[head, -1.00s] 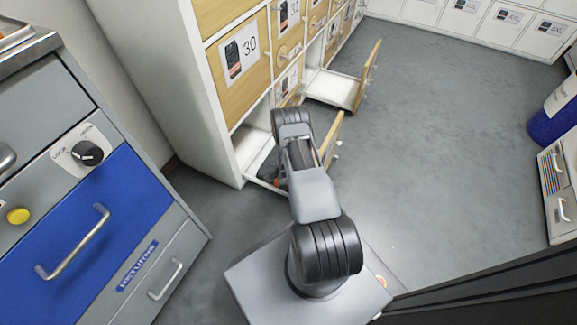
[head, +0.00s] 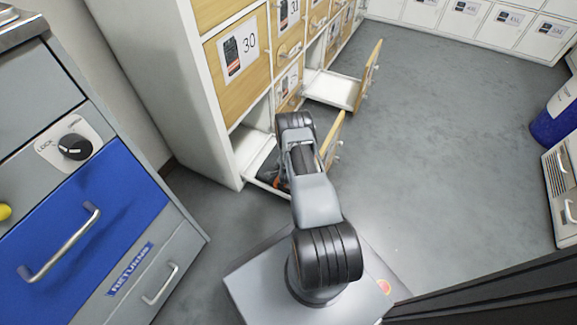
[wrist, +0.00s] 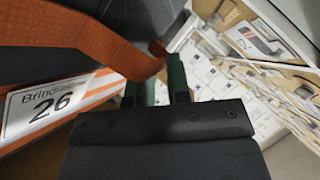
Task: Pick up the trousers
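The trousers (head: 268,170) are dark folded cloth with a little orange, low in the open bottom compartment, partly hidden by my arm. In the wrist view dark cloth with a broad orange band (wrist: 75,35) fills the upper left, close to my fingers. A white label reading 26 (wrist: 48,105) sits on the orange and white part at left. My gripper (wrist: 158,88) has two green fingers with a narrow gap between them. The orange band's end passes just beyond the fingertips; I see no cloth clamped between them. The head view hides my fingers behind the arm.
The white cabinet has wooden doors with size labels, one reading 30 (head: 240,50). One low wooden door (head: 333,140) stands open right beside my arm; another (head: 370,72) is open farther back. A blue returns unit (head: 85,215) stands at left. The grey floor (head: 440,150) at right is clear.

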